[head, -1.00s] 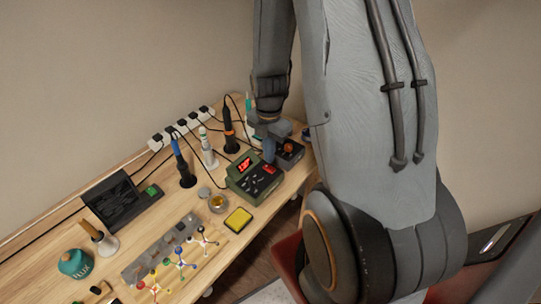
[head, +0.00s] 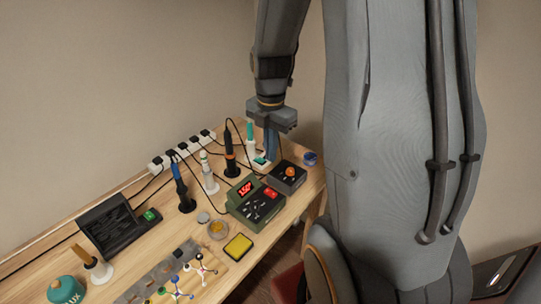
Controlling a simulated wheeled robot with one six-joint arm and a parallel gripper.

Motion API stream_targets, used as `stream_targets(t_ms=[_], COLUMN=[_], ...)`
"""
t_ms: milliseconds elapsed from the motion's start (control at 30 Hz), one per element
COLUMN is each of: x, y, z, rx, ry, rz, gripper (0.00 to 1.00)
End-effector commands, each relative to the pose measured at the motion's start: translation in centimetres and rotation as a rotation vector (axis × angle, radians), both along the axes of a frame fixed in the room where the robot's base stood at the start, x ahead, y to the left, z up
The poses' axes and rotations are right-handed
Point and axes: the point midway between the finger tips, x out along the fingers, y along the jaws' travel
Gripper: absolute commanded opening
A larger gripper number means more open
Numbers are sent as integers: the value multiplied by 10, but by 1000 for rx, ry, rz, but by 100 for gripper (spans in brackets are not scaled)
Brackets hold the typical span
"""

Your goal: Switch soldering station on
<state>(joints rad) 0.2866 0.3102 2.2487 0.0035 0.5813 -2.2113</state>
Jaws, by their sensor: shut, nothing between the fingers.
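The soldering station (head: 262,214) is a green box with several buttons on the bench's right part. Its display (head: 245,188) glows red with digits, and a red switch (head: 270,193) shows on its upper right. My gripper (head: 271,157) points down beyond the station, in the air above the back right of the bench. Its fingers are together and empty, apart from the station. Its exact height over the bench is hard to tell.
A grey box with an orange knob (head: 289,174) stands right of the station. Upright tools (head: 230,152) in holders and a power strip (head: 183,150) line the back. A yellow sponge (head: 238,246) and a round tin (head: 217,229) lie in front.

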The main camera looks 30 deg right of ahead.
Motion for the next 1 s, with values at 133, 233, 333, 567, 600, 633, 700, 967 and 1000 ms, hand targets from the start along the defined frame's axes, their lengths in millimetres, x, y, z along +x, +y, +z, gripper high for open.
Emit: stream_targets(t_ms=[133, 233, 333, 567, 600, 633, 700, 967, 1000], x=[0, 0, -1, -10, -12, -14, -19, -40, -44], y=[0, 0, 4, 31, 38, 42, 53, 89, 94], z=[0, 0, 0, 1, 1, 1, 1, -1, -1], rx=[0, 0, -1, 0, 2, 4, 10, 50, 57], ry=[0, 0, -3, -27, -32, -37, -48, -75, -78], rz=[0, -3, -43, -392, -479, -545, -700, -1273, -1357], gripper=[0, 0, 0, 0, 0, 0, 0, 0, 0])
